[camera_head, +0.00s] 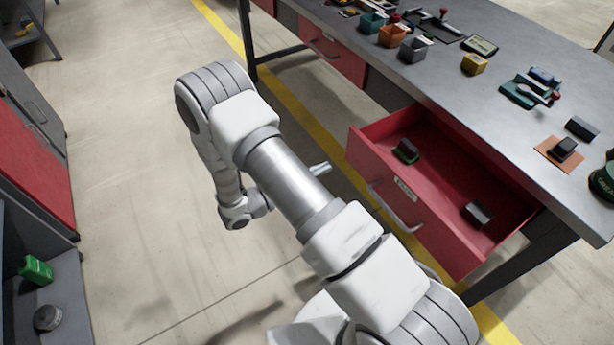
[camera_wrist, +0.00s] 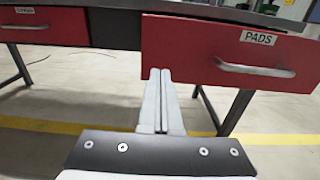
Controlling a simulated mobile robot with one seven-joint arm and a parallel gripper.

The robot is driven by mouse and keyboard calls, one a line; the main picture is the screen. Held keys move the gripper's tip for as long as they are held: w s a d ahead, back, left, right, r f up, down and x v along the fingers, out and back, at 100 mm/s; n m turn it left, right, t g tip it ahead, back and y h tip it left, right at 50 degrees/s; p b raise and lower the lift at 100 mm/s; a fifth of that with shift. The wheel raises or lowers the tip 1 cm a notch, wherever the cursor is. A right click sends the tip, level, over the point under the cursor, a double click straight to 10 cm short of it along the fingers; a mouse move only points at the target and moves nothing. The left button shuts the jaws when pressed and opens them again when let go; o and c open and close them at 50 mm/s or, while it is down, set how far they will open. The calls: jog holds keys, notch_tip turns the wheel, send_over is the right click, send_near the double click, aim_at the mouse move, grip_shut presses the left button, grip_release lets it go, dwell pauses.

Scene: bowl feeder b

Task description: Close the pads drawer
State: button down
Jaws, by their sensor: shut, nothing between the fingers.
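The red pads drawer (camera_head: 372,163) stands pulled out from the workbench in the head view, with two small dark blocks inside, one with green on it. Its red front (camera_wrist: 190,45) shows at the right in the wrist view, with a "PADS" label (camera_wrist: 258,38) and a grey bar handle (camera_wrist: 255,69). My gripper (camera_head: 322,168) is in front of the drawer, near its left end. In the wrist view its two fingers (camera_wrist: 160,74) are together and empty, and their tips overlap the front's lower left edge. I cannot tell whether they touch it.
Another red drawer (camera_head: 333,52) is shut farther along the workbench (camera_head: 487,105). Bins, tools and parts stand on the benchtop. A grey cabinet with a red front (camera_head: 35,170) stands at the left. The floor between is clear.

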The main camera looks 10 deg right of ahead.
jog(key=b+x, duration=0.1)
jog(key=x, duration=0.6)
jog(key=shift+w+d, duration=0.1)
jog(key=shift+d, duration=0.15)
jog(key=b, duration=0.1)
send_near(408, 136)
jog(key=w+d+r, duration=0.1)
jog(key=d, duration=0.1)
jog(key=w+d+r, duration=0.1)
jog(key=d+r, duration=0.1)
jog(key=d, duration=0.1)
jog(key=w+d+r, duration=0.1)
jog(key=d, duration=0.2)
jog(key=shift+d+r, duration=0.25)
jog(key=shift+w+d+r, duration=0.15)
jog(key=shift+w+d, duration=0.05)
jog(key=shift+d, duration=0.2)
jog(key=shift+d+r, duration=0.1)
